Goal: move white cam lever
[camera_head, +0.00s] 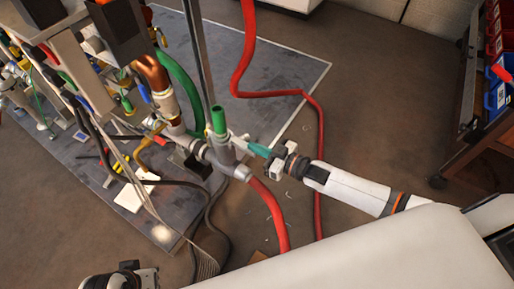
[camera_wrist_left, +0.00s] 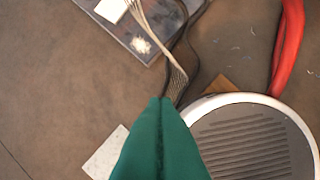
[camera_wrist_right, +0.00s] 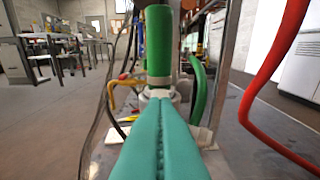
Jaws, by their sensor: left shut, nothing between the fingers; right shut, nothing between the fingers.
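A grey pipe fitting (camera_head: 222,158) with an upright green cylinder (camera_head: 218,120) on top stands near the middle of the head view. A small pale piece (camera_head: 239,139), perhaps the white cam lever, shows beside the fitting; its exact shape is too small to tell. My right gripper (camera_head: 259,150) is shut and empty, its teal fingertips pointing at the fitting from the right. In the right wrist view the fingers (camera_wrist_right: 158,120) point towards the green cylinder (camera_wrist_right: 159,45); contact cannot be told. My left gripper (camera_wrist_left: 162,105) is shut and empty above the floor.
A red hose (camera_head: 270,215) runs from the fitting, and another (camera_head: 318,150) curves to its right. Dark cables (camera_head: 205,235) and pipework crowd the left. A cart with coloured bins (camera_head: 496,95) stands at the far right. The brown floor between is mostly clear.

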